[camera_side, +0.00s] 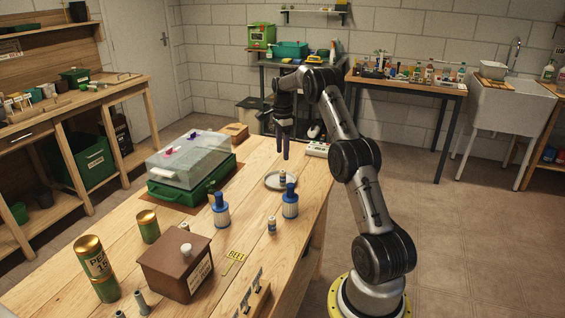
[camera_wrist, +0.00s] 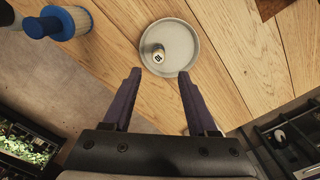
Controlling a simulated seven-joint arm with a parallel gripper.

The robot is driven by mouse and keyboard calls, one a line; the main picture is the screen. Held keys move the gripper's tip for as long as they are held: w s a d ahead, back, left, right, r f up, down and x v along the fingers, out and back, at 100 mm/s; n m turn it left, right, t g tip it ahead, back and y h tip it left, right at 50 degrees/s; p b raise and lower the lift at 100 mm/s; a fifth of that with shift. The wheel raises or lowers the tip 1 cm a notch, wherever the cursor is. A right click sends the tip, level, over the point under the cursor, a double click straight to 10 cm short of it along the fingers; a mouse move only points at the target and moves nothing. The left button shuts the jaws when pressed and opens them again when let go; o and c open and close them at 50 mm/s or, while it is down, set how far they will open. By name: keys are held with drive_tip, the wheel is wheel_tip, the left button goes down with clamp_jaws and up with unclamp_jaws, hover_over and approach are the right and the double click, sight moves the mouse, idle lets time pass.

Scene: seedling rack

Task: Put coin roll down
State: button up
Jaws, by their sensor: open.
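A small coin roll (camera_wrist: 158,54), pale with a dark printed mark, stands on a round grey dish (camera_wrist: 181,65) in the wrist view. In the side view the coin roll (camera_side: 282,177) shows on the dish (camera_side: 270,183) near the table's far right edge. A similar small roll (camera_side: 272,226) stands on the bare wood closer to the camera. My gripper (camera_side: 284,152) points down above the dish. In the wrist view its two dark fingers (camera_wrist: 158,85) are apart, with nothing between them; the coin roll is clear of both.
Two blue-and-white filter-like cylinders (camera_side: 290,202) (camera_side: 221,210) stand near the dish. A green case with a clear lid (camera_side: 188,160) lies to the left. A brown box (camera_side: 175,265), green tins (camera_side: 148,227) and a yellow label (camera_side: 236,255) occupy the nearer table. A white device (camera_side: 317,149) sits behind the gripper.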

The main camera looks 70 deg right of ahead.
drive_tip(key=w+a+r+n+t+h, duration=0.15)
drive_tip(key=a+r+n, duration=0.55)
drive_tip(key=a+r, duration=0.7)
drive_tip(key=s+a+r+n+t, duration=0.1)
drive_tip(key=s+a+r+n, duration=0.15)
drive_tip(key=a, duration=0.45)
drive_tip(key=s+a+r+n, duration=0.1)
drive_tip(key=a+n, duration=0.3)
drive_tip(key=a, duration=0.2)
drive_tip(key=s+a+f+n+t+y, duration=0.1)
drive_tip(key=s+a+f+n+t, duration=0.2)
drive_tip(key=s+a+n, duration=1)
drive_tip(key=s+a, duration=0.4)
drive_tip(key=s, duration=0.1)
drive_tip(key=shift+s+f, duration=0.2)
drive_tip(key=shift+f, duration=0.1)
drive_tip(key=shift+n+y, duration=0.25)
drive_tip(key=shift+o, duration=0.5)
